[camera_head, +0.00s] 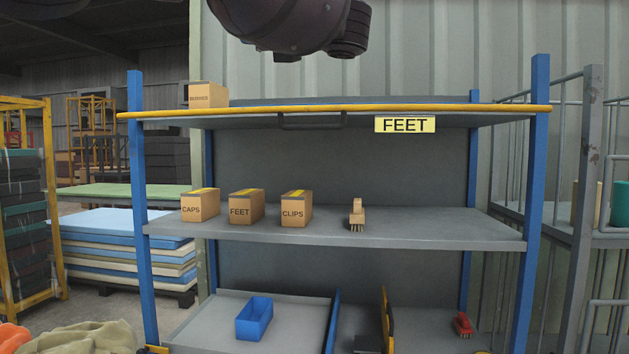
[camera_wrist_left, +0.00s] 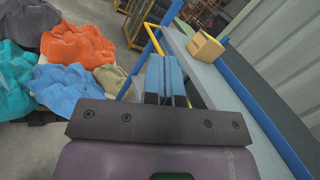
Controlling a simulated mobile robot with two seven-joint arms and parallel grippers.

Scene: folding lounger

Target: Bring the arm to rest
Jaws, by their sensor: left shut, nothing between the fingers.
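My left gripper (camera_wrist_left: 166,98) shows in the left wrist view, with its two blue-and-black fingers side by side and closed. Nothing shows between them. It is over the front edge of the grey top shelf (camera_wrist_left: 192,62), close to the yellow rail (camera_wrist_left: 153,38); whether it touches either I cannot tell. In the head view a dark rounded part of my arm hangs in at the top, above the shelf unit; no fingers show there. My right gripper is in neither view.
The blue-post shelf unit has a yellow front rail (camera_head: 340,111). A cardboard box (camera_head: 208,95) stands on its top shelf, also seen in the wrist view (camera_wrist_left: 206,48). Boxes and a brush (camera_head: 357,214) stand on the middle shelf (camera_head: 430,226). A blue bin (camera_head: 254,318) sits below. Cloth heaps (camera_wrist_left: 78,45) lie left.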

